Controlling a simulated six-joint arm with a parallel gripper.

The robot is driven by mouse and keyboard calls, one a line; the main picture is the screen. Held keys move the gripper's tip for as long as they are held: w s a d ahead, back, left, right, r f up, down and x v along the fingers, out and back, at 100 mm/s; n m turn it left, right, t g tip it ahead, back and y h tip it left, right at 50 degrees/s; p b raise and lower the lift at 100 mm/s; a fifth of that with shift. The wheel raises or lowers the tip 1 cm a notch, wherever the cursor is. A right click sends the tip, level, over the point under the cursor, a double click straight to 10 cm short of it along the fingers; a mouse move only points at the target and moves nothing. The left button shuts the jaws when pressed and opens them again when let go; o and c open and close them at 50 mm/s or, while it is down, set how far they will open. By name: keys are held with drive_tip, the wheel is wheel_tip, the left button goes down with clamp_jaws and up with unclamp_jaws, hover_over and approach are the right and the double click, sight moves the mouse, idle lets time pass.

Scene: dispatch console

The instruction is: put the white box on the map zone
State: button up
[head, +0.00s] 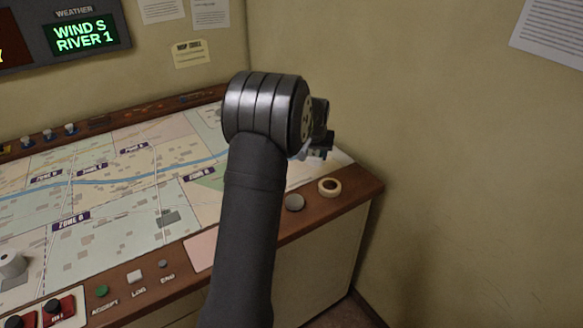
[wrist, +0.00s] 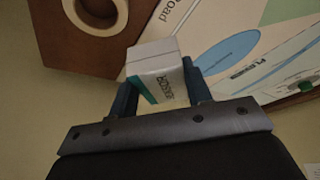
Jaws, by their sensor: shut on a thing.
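The white box (wrist: 152,62) with teal marks and dark lettering is between the two fingers of my gripper (wrist: 158,88) in the wrist view. My gripper is shut on it, and the box looks tilted in that view. In the head view my gripper (head: 318,142) is mostly hidden behind my arm, over the right end of the console, and the box cannot be made out clearly. The map (head: 110,205) covers the console top, with several zones marked by purple labels such as Zone 6 (head: 71,220). My arm hides part of its right side.
A tape roll (head: 329,187) lies on the wooden rim at the right corner; it also shows in the wrist view (wrist: 122,22). A grey disc (head: 294,202) lies near it. Buttons (head: 102,291) line the front rim. A wall stands close on the right. The middle of the map is clear.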

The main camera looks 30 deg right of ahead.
hover_over(300, 170)
drive_tip(key=s+a, duration=0.1)
wheel_tip(300, 170, down, 4)
drive_tip(key=shift+r, duration=0.1)
drive_tip(key=shift+f, duration=2)
drive_tip(key=shift+f, duration=0.1)
drive_tip(key=o, duration=1)
drive_tip(key=shift+a+r, duration=0.1)
drive_tip(key=shift+r, duration=0.3)
drive_tip(key=v, duration=1.1)
drive_tip(key=shift+r, duration=0.15)
